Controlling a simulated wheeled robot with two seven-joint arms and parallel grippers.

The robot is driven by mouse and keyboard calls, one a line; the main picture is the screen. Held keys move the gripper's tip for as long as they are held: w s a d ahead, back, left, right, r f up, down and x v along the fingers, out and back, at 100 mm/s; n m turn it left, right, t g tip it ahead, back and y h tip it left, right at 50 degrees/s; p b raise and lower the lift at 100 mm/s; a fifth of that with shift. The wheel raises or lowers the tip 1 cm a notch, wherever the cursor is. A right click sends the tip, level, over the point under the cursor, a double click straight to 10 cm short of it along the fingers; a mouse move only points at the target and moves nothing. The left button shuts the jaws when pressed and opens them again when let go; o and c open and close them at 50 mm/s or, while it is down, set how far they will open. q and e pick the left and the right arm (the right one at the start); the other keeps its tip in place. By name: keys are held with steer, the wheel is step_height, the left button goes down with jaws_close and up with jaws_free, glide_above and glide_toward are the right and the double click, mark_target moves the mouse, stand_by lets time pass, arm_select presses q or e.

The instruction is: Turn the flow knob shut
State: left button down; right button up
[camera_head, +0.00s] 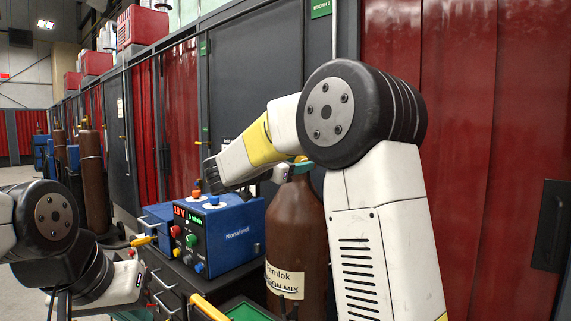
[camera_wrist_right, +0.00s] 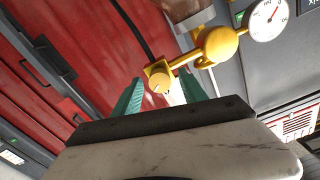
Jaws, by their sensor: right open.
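In the right wrist view, a round brass knob (camera_wrist_right: 160,82) sits at the end of a brass regulator (camera_wrist_right: 217,45). A white-faced gauge with a red needle (camera_wrist_right: 268,20) is attached at the upper right. My right gripper (camera_wrist_right: 160,77) is open, its two teal fingers on either side of the knob. Whether either finger touches it is unclear. In the head view, my right arm hides the regulator and most of that gripper above the brown gas cylinder (camera_head: 294,225). Part of my left arm shows at lower left; I cannot make out its gripper.
A blue welding power unit (camera_head: 237,238) with coloured knobs and a red display stands on a cart left of the cylinder. Red curtains (camera_head: 470,140) and grey booth panels (camera_head: 255,75) stand close behind. More cylinders (camera_head: 92,175) stand farther left.

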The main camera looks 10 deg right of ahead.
jaws_close()
steer(key=shift+n, duration=0.3)
